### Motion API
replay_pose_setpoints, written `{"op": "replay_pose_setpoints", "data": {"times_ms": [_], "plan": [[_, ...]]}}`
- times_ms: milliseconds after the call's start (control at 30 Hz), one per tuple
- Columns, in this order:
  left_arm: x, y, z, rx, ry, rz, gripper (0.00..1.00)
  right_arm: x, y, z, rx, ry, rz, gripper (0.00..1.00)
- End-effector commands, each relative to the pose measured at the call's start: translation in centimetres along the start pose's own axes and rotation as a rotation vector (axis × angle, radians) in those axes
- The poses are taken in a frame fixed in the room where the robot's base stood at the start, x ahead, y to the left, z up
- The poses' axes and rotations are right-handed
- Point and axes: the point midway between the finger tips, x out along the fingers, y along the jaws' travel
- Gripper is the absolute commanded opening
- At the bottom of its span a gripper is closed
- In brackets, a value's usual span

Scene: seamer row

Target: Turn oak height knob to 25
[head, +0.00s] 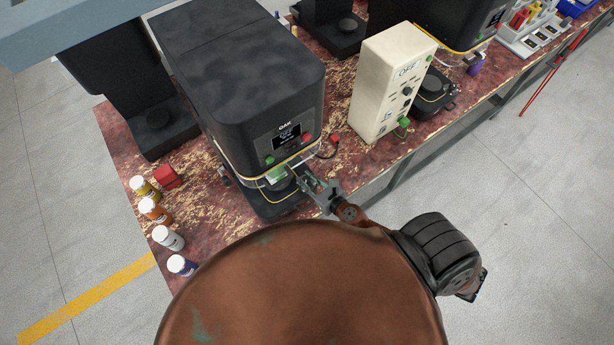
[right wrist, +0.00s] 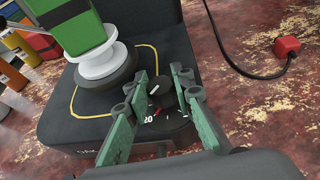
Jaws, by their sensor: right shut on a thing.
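The black oak seamer (head: 235,75) stands on the worktable, with an OAK label and a lit screen on its front. Its height knob (right wrist: 167,104) is a small black dial on the base, with a white pointer line, a "20" mark and a red mark near it. My right gripper (head: 291,172) reaches in low at the seamer's front. In the right wrist view its two green-padded fingers (right wrist: 161,82) stand either side of the knob and are shut on it. The fingers hide part of the scale. My left gripper is not in view.
A green can (right wrist: 85,28) sits on a white round plate above the seamer base. A cream control box (head: 385,85) marked OFF stands to the right. A black cable (right wrist: 245,70) runs to a red plug.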

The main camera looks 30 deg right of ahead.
Motion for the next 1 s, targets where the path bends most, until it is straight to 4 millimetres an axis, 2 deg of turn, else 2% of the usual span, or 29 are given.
{"op": "replay_pose_setpoints", "data": {"times_ms": [33,400,600,1000], "plan": [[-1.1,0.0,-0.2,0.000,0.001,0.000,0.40,-0.2,0.0,0.4,0.012,0.000,-0.024,0.00],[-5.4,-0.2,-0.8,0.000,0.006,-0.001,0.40,-0.1,0.2,0.5,0.123,0.001,-0.284,0.00],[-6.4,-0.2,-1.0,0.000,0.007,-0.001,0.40,0.0,0.2,0.2,0.193,0.001,-0.454,0.00],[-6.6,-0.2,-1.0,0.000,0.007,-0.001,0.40,0.1,0.1,0.1,0.294,0.000,-0.704,0.00]]}}
